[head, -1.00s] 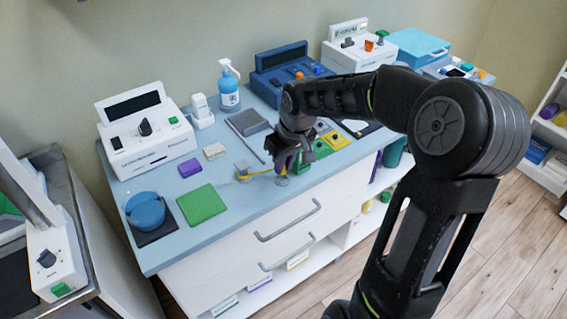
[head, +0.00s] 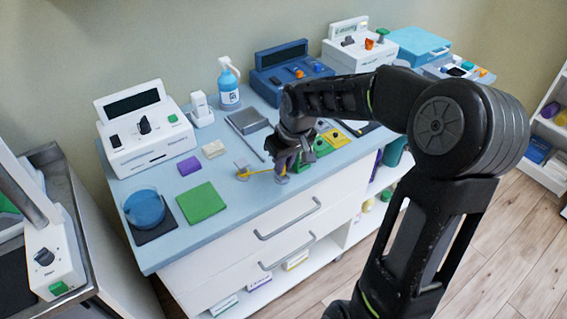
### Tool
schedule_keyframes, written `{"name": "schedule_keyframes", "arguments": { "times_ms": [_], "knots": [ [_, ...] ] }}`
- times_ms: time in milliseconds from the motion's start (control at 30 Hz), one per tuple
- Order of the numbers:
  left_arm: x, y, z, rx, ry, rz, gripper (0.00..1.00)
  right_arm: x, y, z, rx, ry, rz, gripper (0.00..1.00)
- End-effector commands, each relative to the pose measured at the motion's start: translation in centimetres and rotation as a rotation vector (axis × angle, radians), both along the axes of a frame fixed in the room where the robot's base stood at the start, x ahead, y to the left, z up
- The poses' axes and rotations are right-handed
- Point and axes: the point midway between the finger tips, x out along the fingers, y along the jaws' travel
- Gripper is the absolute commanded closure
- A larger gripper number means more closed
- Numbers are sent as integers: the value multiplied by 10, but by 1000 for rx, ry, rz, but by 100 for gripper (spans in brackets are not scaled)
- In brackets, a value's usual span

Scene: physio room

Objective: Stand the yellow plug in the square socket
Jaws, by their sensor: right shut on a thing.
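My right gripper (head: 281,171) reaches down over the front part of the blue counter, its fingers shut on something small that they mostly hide. A thin yellow piece (head: 243,173), like a lead or handle, runs from the left up to the fingertips. I cannot tell if it belongs to the yellow plug, whose body I cannot make out. Just right of the gripper lies a row of coloured plates, a green plate (head: 321,147) and a yellow plate (head: 336,138), with small dark fittings. Which one is the square socket is too small to tell. My left gripper is out of view.
Left on the counter (head: 165,255) are a green pad (head: 201,202), a blue round pot (head: 144,208), a purple block (head: 190,166) and a white device (head: 147,130). My right arm covers the counter's right part.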

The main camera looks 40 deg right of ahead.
Motion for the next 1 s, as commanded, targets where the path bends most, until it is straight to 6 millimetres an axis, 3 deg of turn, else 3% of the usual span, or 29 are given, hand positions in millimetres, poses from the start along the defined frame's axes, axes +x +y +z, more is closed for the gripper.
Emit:
{"name": "schedule_keyframes", "arguments": {
  "times_ms": [1000],
  "knots": [
    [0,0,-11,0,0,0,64,0,0,-13,0,0,0,100]
  ]
}}
